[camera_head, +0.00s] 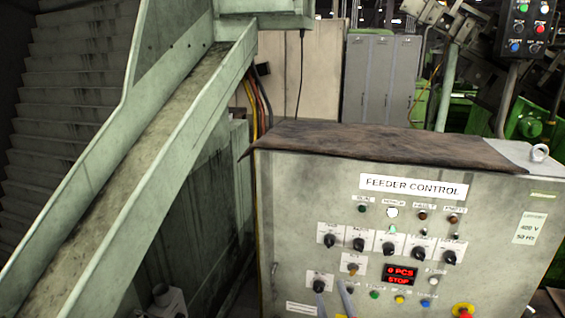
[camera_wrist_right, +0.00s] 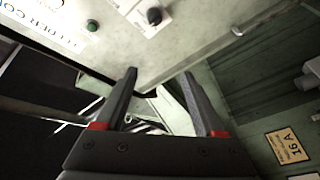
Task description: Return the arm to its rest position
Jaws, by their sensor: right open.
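My right gripper (camera_head: 332,294) shows only as two grey fingertips at the bottom of the head view, in front of the lower left of the feeder control cabinet (camera_head: 300,200). In the right wrist view the two black fingers of this gripper (camera_wrist_right: 158,72) stand apart with nothing between them. The cabinet face (camera_wrist_right: 190,40), a black knob (camera_wrist_right: 154,16) and a green button (camera_wrist_right: 92,25) lie beyond the fingertips there. I cannot tell whether a fingertip touches the panel. My left gripper is out of view.
The panel has several knobs, a red display (camera_head: 400,275) reading "0 PCS STOP" and a red emergency button (camera_head: 463,311). A brown cover (camera_head: 380,142) lies on top. A sloping metal chute (camera_head: 150,175) stands at left. Grey lockers (camera_head: 378,80) stand behind.

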